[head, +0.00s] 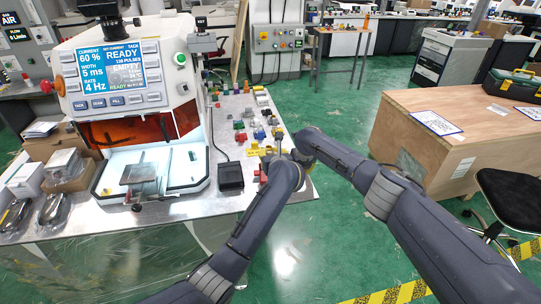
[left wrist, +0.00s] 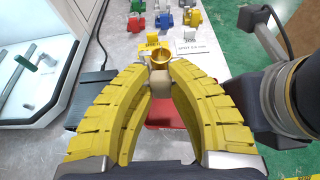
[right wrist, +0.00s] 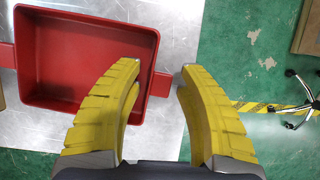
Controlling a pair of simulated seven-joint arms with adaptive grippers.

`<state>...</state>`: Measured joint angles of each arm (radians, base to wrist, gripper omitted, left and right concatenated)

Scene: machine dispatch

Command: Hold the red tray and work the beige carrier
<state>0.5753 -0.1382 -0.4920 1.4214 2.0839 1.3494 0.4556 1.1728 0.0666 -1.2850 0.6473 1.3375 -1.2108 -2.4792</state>
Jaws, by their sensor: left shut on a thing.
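The beige carrier (left wrist: 159,84) is between the fingertips of my left gripper (left wrist: 160,92), which is shut on it. A brass ring-shaped part (left wrist: 160,61) shows at its top. The red tray (right wrist: 90,25) lies on the metal table in the right wrist view and looks empty where I see it. Part of it shows below the carrier in the left wrist view (left wrist: 165,113). My right gripper (right wrist: 160,68) is open, its fingers either side of the tray's right handle (right wrist: 161,84). In the head view my left gripper (head: 260,152) is small; the right fingers are hidden.
Several coloured blocks and fixtures (head: 258,120) stand behind on the table. A black box (head: 230,176) and a white machine with a screen (head: 125,85) are to the left. The table edge is close to the tray's right side, with green floor beyond.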

